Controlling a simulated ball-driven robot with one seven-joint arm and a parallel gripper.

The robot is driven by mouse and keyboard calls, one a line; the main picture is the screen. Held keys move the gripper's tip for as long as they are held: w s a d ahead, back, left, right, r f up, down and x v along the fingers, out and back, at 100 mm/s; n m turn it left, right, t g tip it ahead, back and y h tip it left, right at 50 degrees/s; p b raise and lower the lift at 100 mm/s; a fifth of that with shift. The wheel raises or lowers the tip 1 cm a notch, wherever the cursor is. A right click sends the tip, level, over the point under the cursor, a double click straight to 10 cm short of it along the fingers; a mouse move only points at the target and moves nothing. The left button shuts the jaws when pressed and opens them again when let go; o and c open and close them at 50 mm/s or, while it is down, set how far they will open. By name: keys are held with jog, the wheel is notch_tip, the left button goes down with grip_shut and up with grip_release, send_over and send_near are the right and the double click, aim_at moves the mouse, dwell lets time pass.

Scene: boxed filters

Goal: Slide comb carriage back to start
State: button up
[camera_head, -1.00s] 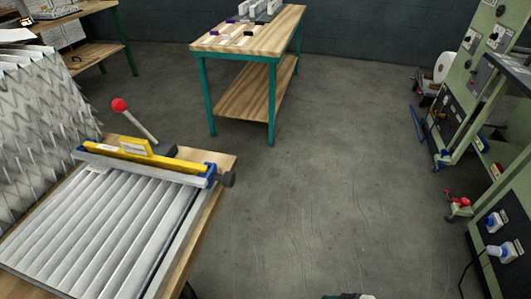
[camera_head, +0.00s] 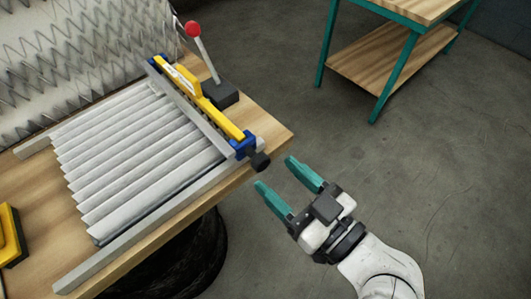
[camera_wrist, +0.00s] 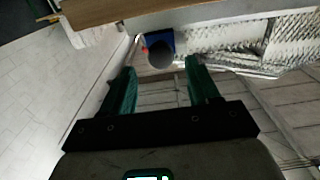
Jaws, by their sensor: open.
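The comb carriage (camera_head: 200,97) is a yellow bar with blue ends across the far end of the pleated white filter pack (camera_head: 140,160) on the wooden table. A black knob (camera_head: 261,161) sticks out from its right blue end, past the table edge. My gripper (camera_head: 274,172) is open and empty, beside the table, just right of and below the knob, with its teal fingers pointing toward it. In the wrist view the round grey knob (camera_wrist: 160,53) and blue end block show ahead, between and beyond the open fingers (camera_wrist: 160,75). The knob is not between the jaws.
A red-balled lever (camera_head: 205,50) on a black base stands right behind the carriage. Grey rails (camera_head: 150,232) flank the filter pack. A yellow and black item (camera_head: 11,235) lies at the left. Another table (camera_head: 400,60) stands far right. Floor between is clear.

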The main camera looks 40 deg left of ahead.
aim_at(265, 165)
jog(key=shift+w+a+p, duration=0.15)
jog(key=shift+a+p, duration=0.25)
jog(key=shift+a, duration=2.4)
grip_shut()
